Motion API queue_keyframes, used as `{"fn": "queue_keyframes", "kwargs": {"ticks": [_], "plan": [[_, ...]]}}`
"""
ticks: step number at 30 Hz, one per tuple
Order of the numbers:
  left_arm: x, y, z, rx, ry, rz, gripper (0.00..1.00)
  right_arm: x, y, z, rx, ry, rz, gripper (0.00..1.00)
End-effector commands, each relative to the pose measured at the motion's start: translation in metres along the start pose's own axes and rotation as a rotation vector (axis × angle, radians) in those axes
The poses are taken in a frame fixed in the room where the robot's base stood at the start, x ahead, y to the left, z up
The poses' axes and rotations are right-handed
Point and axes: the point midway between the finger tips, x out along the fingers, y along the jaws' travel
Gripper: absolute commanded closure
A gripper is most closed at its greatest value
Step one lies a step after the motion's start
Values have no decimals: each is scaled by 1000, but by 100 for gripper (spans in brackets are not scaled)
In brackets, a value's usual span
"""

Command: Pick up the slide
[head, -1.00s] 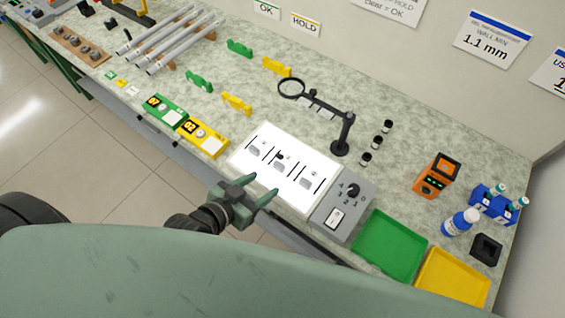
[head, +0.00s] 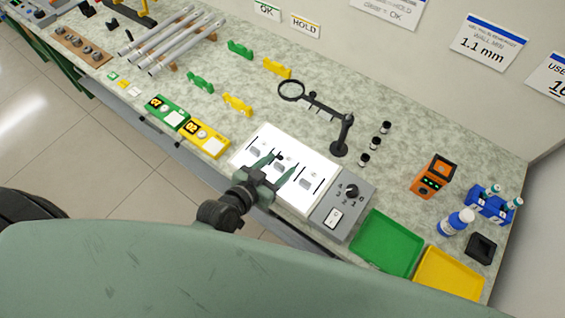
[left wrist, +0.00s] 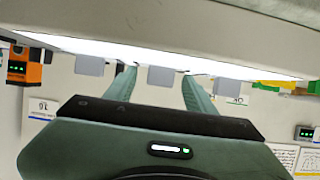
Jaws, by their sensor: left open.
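A lit white panel (head: 247,165) on the bench bears three small grey pieces, which look like the slides, between short black lines. The left slide (head: 255,151) and right slide (head: 306,183) show clear. The middle slide is partly hidden by my left gripper (head: 282,162) in the head view. In the left wrist view the middle slide (left wrist: 161,77) shows between the fingers of my open left gripper (left wrist: 158,82), with a gap on each side. I cannot tell whether the fingers touch the panel. My right gripper is not in view.
A grey control box (head: 342,206) adjoins the panel on the right, with a green tray (head: 388,243) and a yellow tray (head: 450,277) beyond. A magnifier on a black stand (head: 340,148) is behind the panel. Yellow (head: 204,137) and green (head: 167,111) cards lie to its left.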

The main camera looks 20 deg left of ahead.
Motion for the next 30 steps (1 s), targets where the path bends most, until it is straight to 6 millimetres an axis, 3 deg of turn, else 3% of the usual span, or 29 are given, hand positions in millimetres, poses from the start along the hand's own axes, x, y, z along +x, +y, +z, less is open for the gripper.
{"fn": "queue_keyframes", "kwargs": {"ticks": [2, 3, 8, 9, 17, 23, 30], "plan": [[0, 0, 0, 0, 0, 0, 45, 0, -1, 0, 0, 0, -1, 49], [0, 0, 0, 0, 0, 0, 51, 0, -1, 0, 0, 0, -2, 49], [0, 0, 0, 0, 0, 0, 96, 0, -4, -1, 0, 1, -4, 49], [0, 0, 0, 0, 0, 0, 100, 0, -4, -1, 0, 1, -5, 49], [-1, 0, 0, 0, 0, 0, 100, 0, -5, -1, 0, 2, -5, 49], [-5, 1, -12, -2, 3, 1, 100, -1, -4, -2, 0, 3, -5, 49], [-26, 0, -63, -1, 8, -2, 100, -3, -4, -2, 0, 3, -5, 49]]}}
